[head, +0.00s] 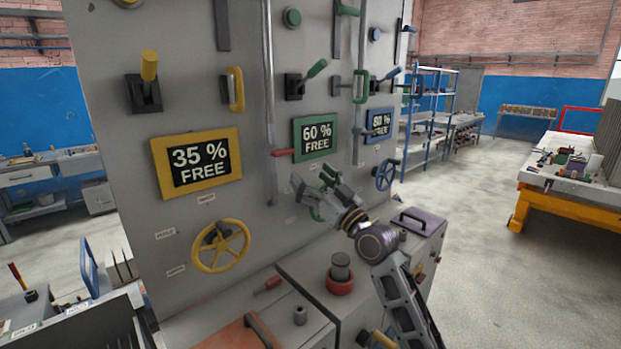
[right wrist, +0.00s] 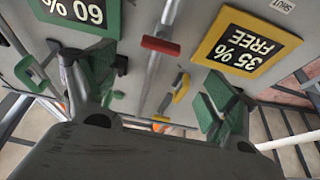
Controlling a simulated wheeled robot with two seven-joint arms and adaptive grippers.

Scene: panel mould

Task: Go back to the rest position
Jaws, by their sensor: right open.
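My right gripper (head: 313,182) is in front of the grey panel (head: 120,215), to the right of the middle, below the green "60 % FREE" sign (head: 317,138). Its jaws are open and hold nothing. In the right wrist view the two green-padded fingers (right wrist: 155,80) stand wide apart, with the panel upside down beyond them. A green handwheel (head: 318,214) is partly hidden behind the gripper; whether they touch cannot be told. A yellow handwheel (head: 221,246) is at the lower left and a blue one (head: 385,175) at the right. My left gripper is out of view.
A red-handled lever (head: 284,153) sticks out left of the green sign. Below the arm is a grey cabinet (head: 305,270) with a red-based knob (head: 340,280). A workbench (head: 570,190) stands at the right, with clear floor (head: 470,220) between.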

